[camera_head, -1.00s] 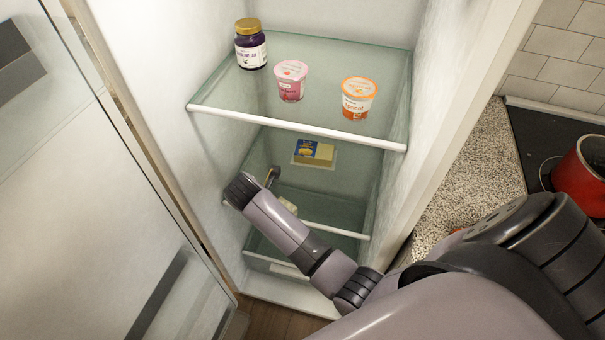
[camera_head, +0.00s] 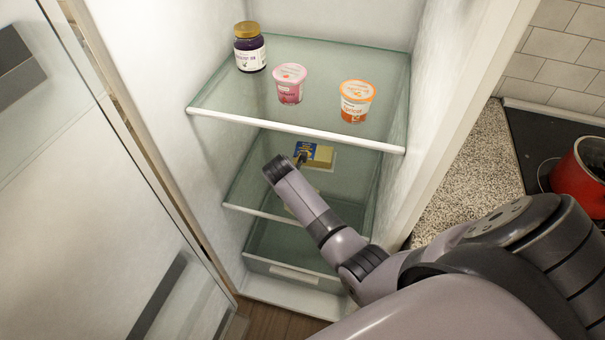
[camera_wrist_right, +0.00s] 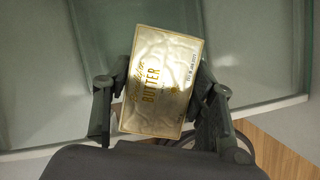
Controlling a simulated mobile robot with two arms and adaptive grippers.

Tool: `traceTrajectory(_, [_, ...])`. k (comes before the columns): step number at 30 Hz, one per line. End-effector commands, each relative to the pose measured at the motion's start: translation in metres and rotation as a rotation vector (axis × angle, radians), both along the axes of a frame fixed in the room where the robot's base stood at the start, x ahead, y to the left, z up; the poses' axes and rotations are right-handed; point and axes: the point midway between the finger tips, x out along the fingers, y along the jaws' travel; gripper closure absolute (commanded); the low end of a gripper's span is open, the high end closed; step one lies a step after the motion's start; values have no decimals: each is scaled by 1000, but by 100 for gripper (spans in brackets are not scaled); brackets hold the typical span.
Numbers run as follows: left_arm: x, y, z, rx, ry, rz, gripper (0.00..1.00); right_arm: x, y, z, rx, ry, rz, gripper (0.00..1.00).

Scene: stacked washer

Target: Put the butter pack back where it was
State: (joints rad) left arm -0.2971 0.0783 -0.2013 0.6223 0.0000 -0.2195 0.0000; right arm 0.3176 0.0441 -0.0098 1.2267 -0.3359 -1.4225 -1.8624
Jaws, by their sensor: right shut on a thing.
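My right gripper (camera_wrist_right: 162,92) is shut on the butter pack (camera_wrist_right: 158,65), a gold foil block with "BUTTER" printed on it. In the wrist view it is tilted between the two fingers, with glass behind it. In the head view my right arm reaches into the open fridge, and a dark finger (camera_head: 302,158) shows over the middle glass shelf (camera_head: 258,190). The held pack is mostly hidden behind my arm there. I cannot tell whether it touches the shelf. My left gripper is not in view.
A blue-and-yellow pack (camera_head: 322,156) lies at the back of the middle shelf, close to my finger. The upper shelf (camera_head: 225,97) holds a dark jar (camera_head: 250,52), a pink cup (camera_head: 289,86) and an orange cup (camera_head: 356,103). A drawer (camera_head: 290,275) is below.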

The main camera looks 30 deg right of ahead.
Motion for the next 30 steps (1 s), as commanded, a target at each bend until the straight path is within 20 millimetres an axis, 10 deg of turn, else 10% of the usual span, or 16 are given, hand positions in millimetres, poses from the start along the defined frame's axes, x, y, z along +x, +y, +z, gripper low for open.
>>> traceTrajectory(5, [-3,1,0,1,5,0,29,0,0,0,-1,-1,0,86])
traceTrajectory(6, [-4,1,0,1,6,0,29,0,0,-1,0,0,0,47])
traceTrajectory(14, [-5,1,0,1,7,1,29,0,0,-1,0,0,0,30])
traceTrajectory(30, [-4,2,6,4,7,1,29,-3,10,26,0,-3,1,29])
